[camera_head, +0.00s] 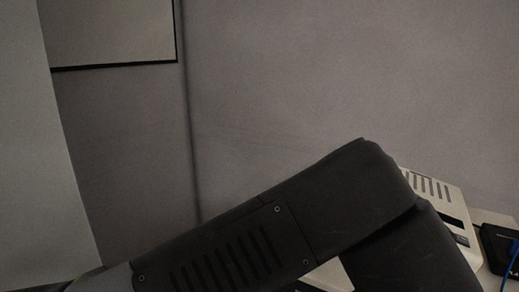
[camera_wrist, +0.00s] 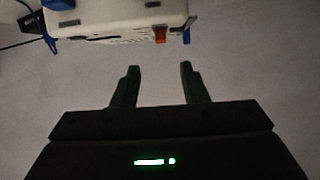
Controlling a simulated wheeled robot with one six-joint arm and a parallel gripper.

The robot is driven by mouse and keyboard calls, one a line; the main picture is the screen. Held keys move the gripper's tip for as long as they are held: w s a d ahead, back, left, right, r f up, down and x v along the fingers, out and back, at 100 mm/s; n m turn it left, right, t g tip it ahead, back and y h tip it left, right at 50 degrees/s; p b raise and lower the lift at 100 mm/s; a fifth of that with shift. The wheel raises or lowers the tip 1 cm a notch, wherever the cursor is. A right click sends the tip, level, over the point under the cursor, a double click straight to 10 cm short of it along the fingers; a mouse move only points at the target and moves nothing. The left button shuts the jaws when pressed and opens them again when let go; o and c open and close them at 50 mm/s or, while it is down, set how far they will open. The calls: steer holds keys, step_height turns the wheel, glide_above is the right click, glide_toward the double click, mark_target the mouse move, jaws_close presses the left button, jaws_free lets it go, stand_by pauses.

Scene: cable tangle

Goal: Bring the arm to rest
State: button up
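My gripper (camera_wrist: 157,72) shows in the wrist view with its two dark green fingers apart and nothing between them. Beyond the fingertips, at the top of that view, is a pale device (camera_wrist: 120,22) with an orange switch-like part. I cannot tell the exact gap between it and the fingers. In the head view my dark arm crosses the lower part of the picture, and my gripper is out of sight there.
In the head view a beige device with slots (camera_head: 445,205) stands at the right, partly behind my arm. Next to it is a black box (camera_head: 497,247) with a blue cable (camera_head: 513,262). A blue cable (camera_wrist: 50,33) also shows in the wrist view. A plain wall (camera_head: 330,80) fills the background.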

steer(key=shift+x, duration=6.45)
steer(key=p, duration=0.2)
steer(key=shift+r+g+y+p, duration=0.3)
steer(key=shift+r+p, duration=0.05)
steer(key=shift+r, duration=0.05)
steer(key=g+p, duration=0.1)
steer(key=p, duration=0.2)
steer(key=shift+w+d+r+y, duration=0.1)
steer(key=shift+w+d+y, duration=0.1)
steer(key=shift+y, duration=0.1)
steer(key=shift+w+d+g+y+p, duration=0.1)
steer(key=shift+g+y+p, duration=0.25)
steer(key=shift+p, duration=0.45)
